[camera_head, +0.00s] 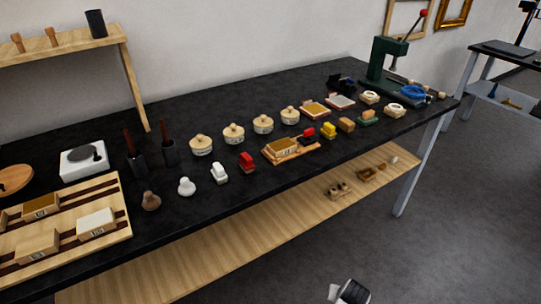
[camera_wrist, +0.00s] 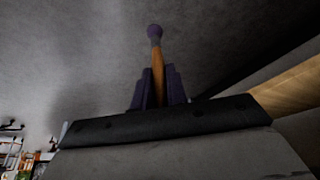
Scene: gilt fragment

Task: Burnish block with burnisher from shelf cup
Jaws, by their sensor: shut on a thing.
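In the wrist view my gripper (camera_wrist: 158,92) is shut on a slim tool, seemingly the burnisher (camera_wrist: 157,68), with an orange-brown shaft and a dark purplish rounded end pointing away from the jaws. Its other end is hidden. The dark shelf cup (camera_head: 95,23) stands upright on the wooden shelf at the upper left; no tool shows above its rim. A gold-topped block (camera_head: 284,146) lies on a small wooden board (camera_head: 302,150) mid-bench. Which one the task means is unclear.
The black bench (camera_head: 250,190) carries several lidded pots (camera_head: 234,134), brushes in dark cups (camera_head: 168,150), a white scale (camera_head: 84,159) and a green press (camera_head: 385,62). A wooden lower shelf (camera_head: 240,235) runs beneath it. The floor at right is open.

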